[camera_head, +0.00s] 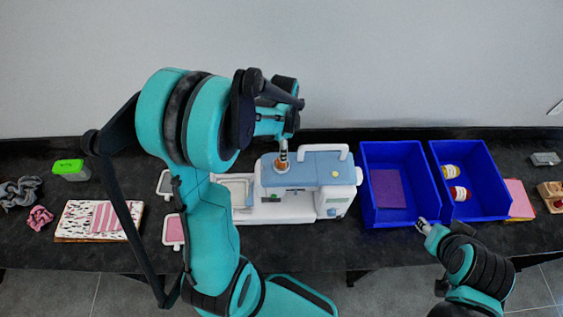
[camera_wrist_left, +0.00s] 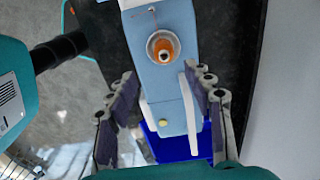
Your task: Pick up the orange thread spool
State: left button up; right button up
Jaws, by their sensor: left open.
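The orange thread spool (camera_wrist_left: 164,48) sits in a pale round holder on top of the blue and white sewing machine (camera_head: 322,172). In the head view only a bit of the spool (camera_head: 282,166) shows under my left gripper (camera_head: 283,148). In the left wrist view my left gripper (camera_wrist_left: 166,76) is open and empty, its two fingers apart, with the spool ahead of the gap between them. The sewing machine (camera_wrist_left: 165,95) fills the space behind the spool. My right gripper (camera_head: 422,225) is small in view near the front of the left blue bin; its jaws are unclear.
A left blue bin (camera_head: 372,214) holds a purple sheet, and a right blue bin (camera_head: 492,211) holds two small jars. A white handle (camera_head: 322,150) stands up on the machine. Cloths, pads and a green-lidded box (camera_head: 70,168) lie on the dark table's left side.

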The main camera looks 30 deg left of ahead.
pick_arm(q)
jog(key=f, duration=0.5)
jog(key=f+p, duration=0.1)
jog(key=f, duration=0.1)
jog(key=shift+w+a+f, duration=0.2)
jog(key=shift+a+f, duration=0.15)
jog(key=shift+a, duration=0.05)
jog(key=c, duration=1.1)
